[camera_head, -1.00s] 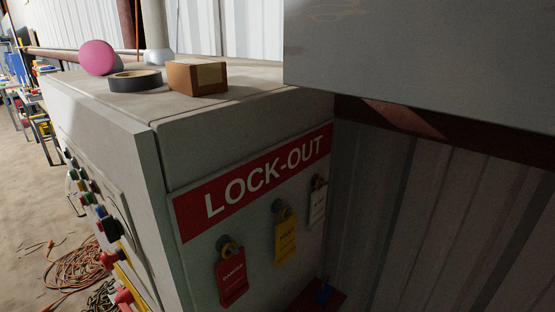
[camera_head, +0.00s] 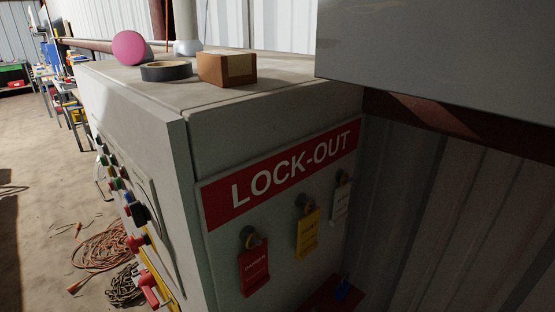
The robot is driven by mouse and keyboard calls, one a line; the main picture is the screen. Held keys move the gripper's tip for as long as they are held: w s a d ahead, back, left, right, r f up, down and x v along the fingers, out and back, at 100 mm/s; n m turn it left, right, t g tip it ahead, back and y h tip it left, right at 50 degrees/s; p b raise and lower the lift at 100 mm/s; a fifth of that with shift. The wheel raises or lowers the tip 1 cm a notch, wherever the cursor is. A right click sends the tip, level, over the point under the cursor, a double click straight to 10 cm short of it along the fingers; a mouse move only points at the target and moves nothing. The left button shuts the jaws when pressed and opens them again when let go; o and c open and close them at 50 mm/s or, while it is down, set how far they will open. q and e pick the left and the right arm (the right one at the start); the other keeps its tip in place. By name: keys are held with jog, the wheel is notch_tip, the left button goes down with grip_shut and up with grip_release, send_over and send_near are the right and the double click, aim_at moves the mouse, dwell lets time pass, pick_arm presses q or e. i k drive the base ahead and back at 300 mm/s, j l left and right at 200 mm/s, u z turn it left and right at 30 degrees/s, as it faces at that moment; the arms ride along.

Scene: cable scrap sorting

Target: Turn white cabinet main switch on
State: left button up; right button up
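The white cabinet (camera_head: 150,115) stands at the left centre, seen from its corner. Its front face is at a steep angle on the left, with several coloured buttons and knobs (camera_head: 115,183) in a row. A black and red rotary handle (camera_head: 137,212) sits below them, and red handles (camera_head: 148,290) on a yellow plate are lower down. I cannot tell which of these is the main switch or its position. The side face carries a red LOCK-OUT sign (camera_head: 285,178). Neither of my grippers is in view.
On the cabinet top are a pink disc (camera_head: 129,48), a black tape roll (camera_head: 166,71) and a brown box (camera_head: 227,69). Red (camera_head: 254,268), yellow (camera_head: 308,234) and white (camera_head: 340,205) tags hang below the sign. An orange cable coil (camera_head: 100,250) lies on the floor. A grey box (camera_head: 430,75) juts in upper right.

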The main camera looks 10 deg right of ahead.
aim_at(147, 282)
jog(key=i+j+u, duration=0.15)
jog(key=u, duration=0.25)
jog(key=i+j+u, duration=0.15)
jog(key=u, duration=0.2)
jog(key=j, duration=0.1)
